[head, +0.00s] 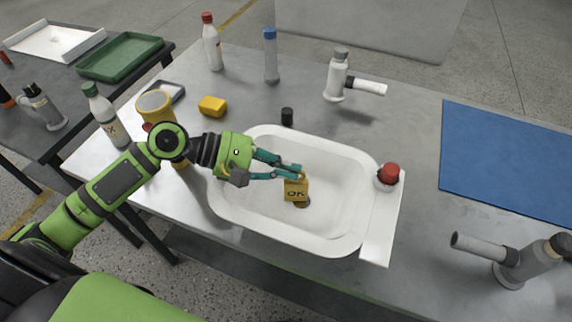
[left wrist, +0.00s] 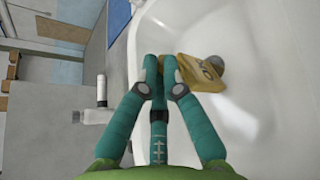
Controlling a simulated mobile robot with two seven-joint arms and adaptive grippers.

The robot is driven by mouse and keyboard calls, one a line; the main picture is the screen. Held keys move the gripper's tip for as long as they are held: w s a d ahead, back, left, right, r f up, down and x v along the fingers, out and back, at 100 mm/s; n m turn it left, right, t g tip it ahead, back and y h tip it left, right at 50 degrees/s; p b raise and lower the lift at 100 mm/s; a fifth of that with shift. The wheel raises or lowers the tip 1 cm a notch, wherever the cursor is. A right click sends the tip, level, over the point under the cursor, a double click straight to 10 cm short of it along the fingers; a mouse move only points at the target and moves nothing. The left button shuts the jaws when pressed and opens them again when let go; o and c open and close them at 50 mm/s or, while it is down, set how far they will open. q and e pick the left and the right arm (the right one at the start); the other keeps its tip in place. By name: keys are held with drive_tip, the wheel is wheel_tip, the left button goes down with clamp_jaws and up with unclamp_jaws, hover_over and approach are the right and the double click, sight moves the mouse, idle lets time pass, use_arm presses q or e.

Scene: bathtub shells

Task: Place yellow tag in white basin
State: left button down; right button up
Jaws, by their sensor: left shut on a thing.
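The yellow tag (head: 296,189) has dark lettering that reads OK. My left gripper (head: 300,172) is shut on it near its top edge and holds it over the inside of the white basin (head: 345,205). In the left wrist view the tag (left wrist: 188,68) shows beside the fingertips of the left gripper (left wrist: 158,62), with the basin wall (left wrist: 230,110) around it. I cannot tell whether the tag touches the basin floor. A dark round drain partly shows below the tag in the head view. My right gripper is not in view.
A red-topped item (head: 388,176) sits on the basin's right ledge. A small black cylinder (head: 287,117) stands behind the basin. A yellow block (head: 212,106), a yellow cup (head: 155,105) and bottles stand to the left. A blue mat (head: 510,165) lies at right.

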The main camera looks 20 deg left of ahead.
use_arm(q)
drive_tip(key=c, duration=1.4)
unclamp_jaws()
drive_tip(key=shift+r, duration=0.15)
drive_tip(key=b+v, duration=0.1)
drive_tip(key=v, duration=1.1)
drive_tip(key=shift+d, duration=0.1)
